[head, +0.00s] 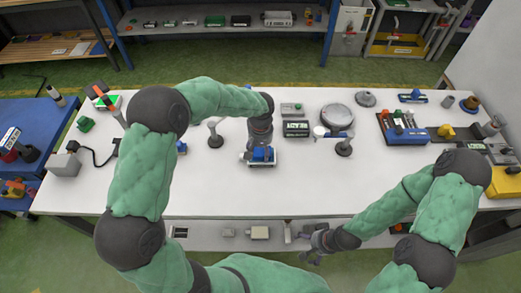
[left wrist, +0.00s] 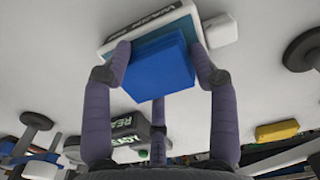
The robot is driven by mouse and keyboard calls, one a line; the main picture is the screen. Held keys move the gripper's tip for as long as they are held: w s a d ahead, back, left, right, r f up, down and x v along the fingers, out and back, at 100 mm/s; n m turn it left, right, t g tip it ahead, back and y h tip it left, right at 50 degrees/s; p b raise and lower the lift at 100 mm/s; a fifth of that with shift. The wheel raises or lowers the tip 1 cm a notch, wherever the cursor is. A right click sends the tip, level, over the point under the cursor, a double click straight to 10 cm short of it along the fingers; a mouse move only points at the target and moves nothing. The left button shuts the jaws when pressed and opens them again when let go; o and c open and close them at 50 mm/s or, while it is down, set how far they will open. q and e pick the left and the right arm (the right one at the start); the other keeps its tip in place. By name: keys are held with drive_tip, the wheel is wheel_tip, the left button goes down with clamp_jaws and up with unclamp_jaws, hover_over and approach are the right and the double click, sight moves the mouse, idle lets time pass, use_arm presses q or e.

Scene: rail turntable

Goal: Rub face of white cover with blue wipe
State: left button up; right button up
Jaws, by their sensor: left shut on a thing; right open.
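The blue wipe (head: 263,154) is a thick blue block; it also shows in the left wrist view (left wrist: 160,70). My left gripper (head: 262,146) points down with its fingers shut on the sides of the wipe. The wipe is at a small white labelled tray (head: 274,163), seen behind it in the left wrist view (left wrist: 181,22); whether it touches the tray I cannot tell. A white round piece (head: 319,131) by the right dark-based stand may be the white cover; I cannot tell for sure. My right gripper (head: 316,247) is open and empty below the table's front edge.
Dark-based stands (head: 215,141) (head: 344,148) flank the tray. A dark labelled box (head: 296,129) and a large round grey disc (head: 337,115) stand behind. A blue rack (head: 404,132) is at right. The table's front strip (head: 190,195) is clear.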

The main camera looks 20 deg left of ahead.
sight(261, 151)
use_arm(q)
drive_tip(key=shift+r, duration=0.1)
drive_tip(key=shift+r+p, duration=2.2)
drive_tip(key=shift+r, duration=1.25)
